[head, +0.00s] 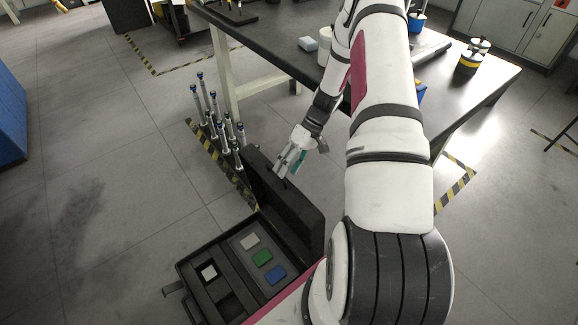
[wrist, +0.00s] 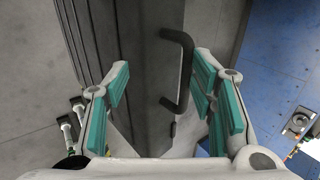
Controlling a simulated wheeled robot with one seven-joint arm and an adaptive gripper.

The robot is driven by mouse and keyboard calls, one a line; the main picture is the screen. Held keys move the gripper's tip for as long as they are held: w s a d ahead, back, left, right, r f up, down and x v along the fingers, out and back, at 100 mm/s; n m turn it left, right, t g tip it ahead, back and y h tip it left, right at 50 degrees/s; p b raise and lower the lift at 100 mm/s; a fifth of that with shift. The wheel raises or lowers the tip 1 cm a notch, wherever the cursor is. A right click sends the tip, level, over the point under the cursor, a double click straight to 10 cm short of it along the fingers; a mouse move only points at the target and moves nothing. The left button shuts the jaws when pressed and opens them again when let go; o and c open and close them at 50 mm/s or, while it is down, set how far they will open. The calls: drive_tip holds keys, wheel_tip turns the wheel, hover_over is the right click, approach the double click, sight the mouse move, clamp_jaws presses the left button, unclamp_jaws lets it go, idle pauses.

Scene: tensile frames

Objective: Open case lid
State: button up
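The dark case stands open on the floor in the head view, its base (head: 188,272) showing compartments. Its lid (head: 296,218) is raised, standing steeply up from the base's far right side. My gripper (head: 290,163) is at the upper edge of the lid. In the wrist view the lid (wrist: 140,40) runs between my two spread fingers (wrist: 162,78), and a dark bar handle (wrist: 187,65) lies between them, close to the right finger. The gripper is open; I see no clear grip on the handle. My arm hides part of the case's right side.
Inside the case are a white block (head: 209,272), a grey block (head: 250,241), a green block (head: 262,258) and a blue block (head: 275,274). Several upright rods (head: 213,115) stand just behind the lid. A dark table (head: 300,70) is beyond. Floor at left is clear.

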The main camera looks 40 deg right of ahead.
drive_tip(key=shift+d+f, duration=0.15)
drive_tip(key=v, duration=1.2)
drive_tip(key=shift+w, duration=0.1)
